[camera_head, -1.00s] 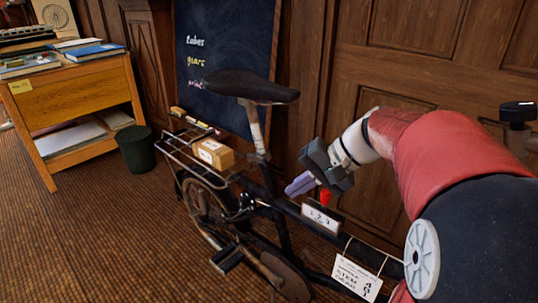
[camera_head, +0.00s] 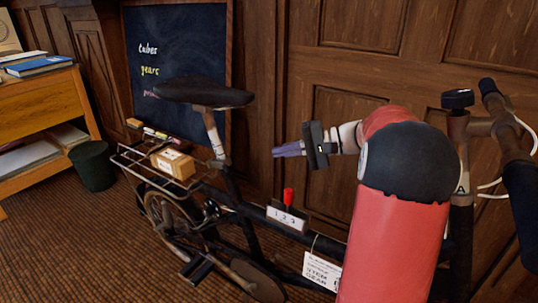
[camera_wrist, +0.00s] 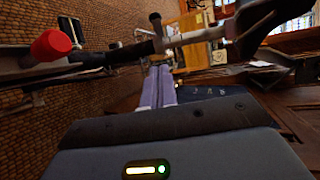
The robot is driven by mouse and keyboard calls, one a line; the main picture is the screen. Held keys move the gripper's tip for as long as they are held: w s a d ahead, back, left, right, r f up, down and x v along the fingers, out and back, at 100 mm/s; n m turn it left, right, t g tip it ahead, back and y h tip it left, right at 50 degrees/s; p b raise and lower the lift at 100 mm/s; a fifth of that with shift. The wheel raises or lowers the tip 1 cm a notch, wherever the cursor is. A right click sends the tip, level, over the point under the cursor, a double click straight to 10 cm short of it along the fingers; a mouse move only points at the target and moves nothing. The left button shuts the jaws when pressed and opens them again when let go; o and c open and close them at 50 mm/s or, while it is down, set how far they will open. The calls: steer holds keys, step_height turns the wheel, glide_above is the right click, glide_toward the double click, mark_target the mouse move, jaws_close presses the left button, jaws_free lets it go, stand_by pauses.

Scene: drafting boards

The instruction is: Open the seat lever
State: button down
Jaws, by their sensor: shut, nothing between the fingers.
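The bicycle's black seat (camera_head: 202,92) tops a pale seat post (camera_head: 214,132) in the head view. In the wrist view the seat (camera_wrist: 262,22) is at the upper right and the post (camera_wrist: 202,35) runs left from it to a dark clamp area (camera_wrist: 158,32). I cannot clearly make out the seat lever there. My gripper (camera_head: 276,150) is shut and empty, its purple fingers pointing left toward the post, with a gap between. In the wrist view the fingers (camera_wrist: 157,82) overlap the background below the clamp area.
A red-knobbed lever (camera_head: 288,196) stands by a numbered plate (camera_head: 287,217) on the frame, below my gripper. A cardboard box (camera_head: 173,163) sits on the rear rack. Handlebars (camera_head: 497,118) are at the right. Wooden panelling (camera_head: 300,60) and a chalkboard (camera_head: 180,50) stand behind.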

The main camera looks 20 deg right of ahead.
glide_toward(218, 165)
steer(key=w+f, duration=0.1)
steer(key=w, duration=0.2)
steer(key=shift+s+a+f, duration=0.1)
steer(key=shift+s+a, duration=0.15)
steer(key=shift+a, duration=0.35)
steer(key=shift+s+a, duration=0.25)
steer(key=shift+a, duration=0.35)
steer(key=shift+s+a+f, duration=0.1)
steer(key=shift+s+a, duration=0.1)
steer(key=shift+a, duration=0.4)
